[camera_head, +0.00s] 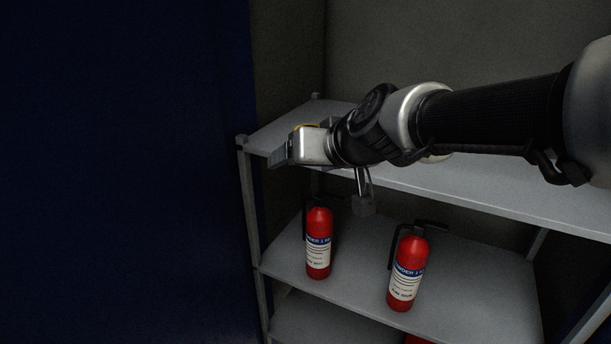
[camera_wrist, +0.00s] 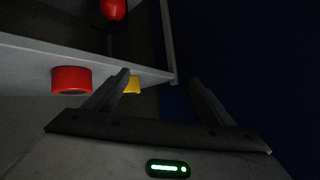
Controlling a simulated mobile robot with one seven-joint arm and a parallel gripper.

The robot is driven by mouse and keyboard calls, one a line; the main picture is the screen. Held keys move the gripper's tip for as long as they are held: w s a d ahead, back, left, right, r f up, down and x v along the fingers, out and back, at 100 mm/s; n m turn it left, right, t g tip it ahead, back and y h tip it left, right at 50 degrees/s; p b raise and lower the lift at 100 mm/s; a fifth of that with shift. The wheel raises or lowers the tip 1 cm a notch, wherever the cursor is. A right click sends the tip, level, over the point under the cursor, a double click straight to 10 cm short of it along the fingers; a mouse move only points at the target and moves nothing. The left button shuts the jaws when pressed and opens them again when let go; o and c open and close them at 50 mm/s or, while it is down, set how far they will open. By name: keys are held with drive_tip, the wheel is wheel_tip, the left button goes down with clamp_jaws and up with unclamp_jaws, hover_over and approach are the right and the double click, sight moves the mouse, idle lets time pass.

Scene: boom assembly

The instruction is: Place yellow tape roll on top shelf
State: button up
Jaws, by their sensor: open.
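The yellow tape roll (camera_wrist: 133,85) stands on the top shelf (camera_head: 500,190), near its left end. In the wrist view it shows just beside my left-hand finger, which hides part of it. My gripper is at the top shelf's left front corner. In the wrist view its two fingers (camera_wrist: 158,79) are spread apart with nothing held between them. I cannot tell whether a finger touches the roll.
A red tape roll (camera_wrist: 71,80) is on the same shelf, apart from the yellow one. Two red fire extinguishers (camera_head: 318,243) (camera_head: 408,270) stand on the shelf below (camera_head: 460,290). A corner post (camera_head: 250,200) is close to my gripper. A dark blue surface (camera_head: 120,170) fills the left.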

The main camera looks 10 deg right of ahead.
drive_tip(key=s+d+f+g+h, duration=0.1)
drive_tip(key=s+d+f+g, duration=0.1)
drive_tip(key=s, duration=0.8)
drive_tip(key=s+d+f+g+h, duration=0.2)
drive_tip(key=s+d+f, duration=0.1)
drive_tip(key=s, duration=0.8)
drive_tip(key=shift+d+f+m+g+h, duration=0.15)
drive_tip(key=shift+f+m+g+h, duration=0.2)
drive_tip(key=shift+f, duration=0.45)
